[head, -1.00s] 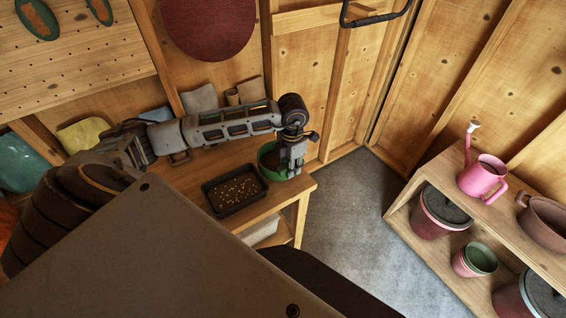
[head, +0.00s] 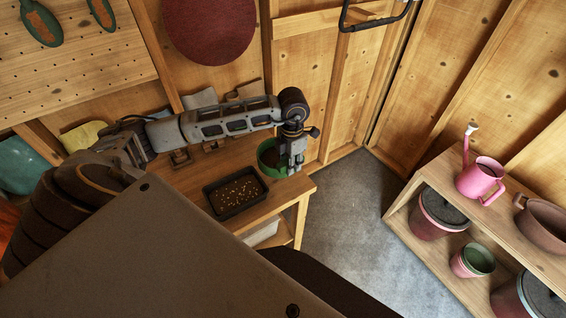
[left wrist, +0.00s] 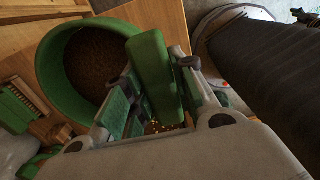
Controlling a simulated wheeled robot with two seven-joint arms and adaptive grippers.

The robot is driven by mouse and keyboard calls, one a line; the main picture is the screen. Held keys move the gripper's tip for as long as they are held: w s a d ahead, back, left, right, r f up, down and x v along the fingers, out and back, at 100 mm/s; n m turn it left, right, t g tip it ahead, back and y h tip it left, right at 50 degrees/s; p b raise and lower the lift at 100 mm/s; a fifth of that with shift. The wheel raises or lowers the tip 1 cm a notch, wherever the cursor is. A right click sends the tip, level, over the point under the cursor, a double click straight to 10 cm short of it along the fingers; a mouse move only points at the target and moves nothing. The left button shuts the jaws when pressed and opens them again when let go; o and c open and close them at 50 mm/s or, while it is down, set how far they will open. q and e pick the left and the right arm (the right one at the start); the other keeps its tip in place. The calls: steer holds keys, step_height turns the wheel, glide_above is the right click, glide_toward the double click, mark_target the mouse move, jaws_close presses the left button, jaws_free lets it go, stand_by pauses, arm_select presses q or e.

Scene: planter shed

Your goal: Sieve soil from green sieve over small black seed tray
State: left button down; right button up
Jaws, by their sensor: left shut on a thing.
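The round green sieve (head: 262,158) is at the right end of the bench, just beyond the tray's right corner, with dark soil inside. In the left wrist view, its green wall (left wrist: 50,78) and soil show clearly. My left gripper (head: 295,165) points down at the sieve's right side. In the left wrist view, my left gripper (left wrist: 155,95) is shut on a green part of the sieve. I cannot tell whether the sieve is lifted off the bench. The small black seed tray (head: 212,206) lies left of the sieve, holding dark soil with pale seeds. My right gripper is out of view.
The wooden bench (head: 278,195) ends just right of the sieve. A shelf (head: 440,172) at the right holds a pink watering can (head: 481,178) and pots. Bare floor (head: 350,220) lies between. A green brush (left wrist: 18,105) lies beside the sieve in the left wrist view.

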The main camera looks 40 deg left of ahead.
mark_target(281, 166)
arm_select(q)
steer(key=shift+r+p, duration=0.95)
steer(key=shift+r, duration=1.2)
steer(key=shift+s+a+b, duration=0.25)
steer(key=shift+s+a, duration=0.05)
steer(key=shift+s, duration=0.65)
steer(key=shift+s+a+b, duration=0.25)
steer(key=shift+s, duration=0.7)
steer(key=s+a+b, duration=0.2)
steer(key=s, duration=0.5)
steer(key=shift+b, duration=0.4)
stand_by(2.8)
